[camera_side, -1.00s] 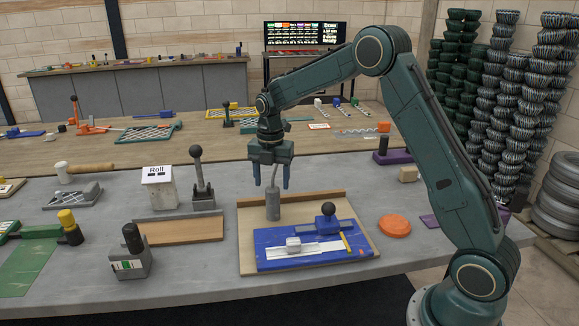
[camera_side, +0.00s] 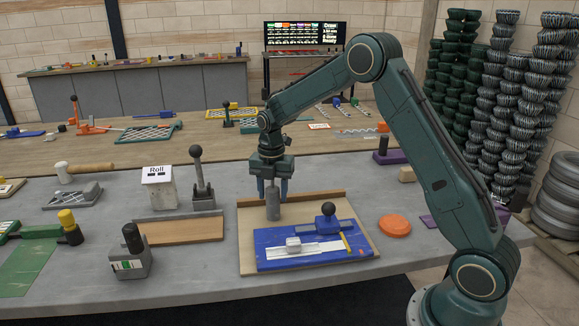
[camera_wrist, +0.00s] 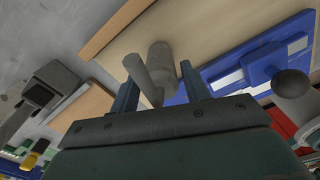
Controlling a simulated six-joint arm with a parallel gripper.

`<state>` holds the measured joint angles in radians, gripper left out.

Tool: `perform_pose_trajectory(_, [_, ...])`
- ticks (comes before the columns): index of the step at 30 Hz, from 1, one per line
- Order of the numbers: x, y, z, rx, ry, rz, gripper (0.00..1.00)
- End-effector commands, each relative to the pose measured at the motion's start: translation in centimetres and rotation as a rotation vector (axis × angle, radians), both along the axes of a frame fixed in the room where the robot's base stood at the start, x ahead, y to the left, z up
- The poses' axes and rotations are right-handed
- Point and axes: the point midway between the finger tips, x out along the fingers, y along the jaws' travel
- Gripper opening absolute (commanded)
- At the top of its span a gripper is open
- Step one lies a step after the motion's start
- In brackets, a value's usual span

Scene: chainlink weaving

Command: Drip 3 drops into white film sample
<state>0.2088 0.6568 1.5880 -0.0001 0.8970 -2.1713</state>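A grey bottle-like cylinder with a thin upper part (camera_side: 273,211) stands upright on the wooden board (camera_side: 246,258). It also shows in the wrist view (camera_wrist: 161,60). My gripper (camera_side: 272,195) points down above it, fingers on either side of its thin upper part. In the wrist view, the fingers (camera_wrist: 158,85) are apart with the cylinder between them, and I see no clear grip. I cannot tell which white piece is the film sample.
A low wooden ledge (camera_side: 310,196) runs behind the cylinder. A lever press (camera_side: 201,185) and a grey block (camera_side: 131,258) stand left. An orange disc (camera_side: 394,226) lies right.

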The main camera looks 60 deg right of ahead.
Motion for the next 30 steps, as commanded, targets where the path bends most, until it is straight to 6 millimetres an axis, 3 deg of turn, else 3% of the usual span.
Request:
perform_pose_trajectory(1, [0.0,0.0,0.0,0.0,0.0,0.0,0.36])
perform_pose_trajectory(6, [0.0,0.0,0.0,0.0,0.0,0.0,0.03])
perform_pose_trajectory(7, [0.0,0.0,0.0,0.0,0.0,0.0,0.0])
perform_pose_trajectory(20, [0.1,0.0,0.6,-0.001,-0.004,0.0,0.0])
perform_pose_trajectory(30, [0.1,0.0,4.6,-0.002,-0.006,0.0,0.0])
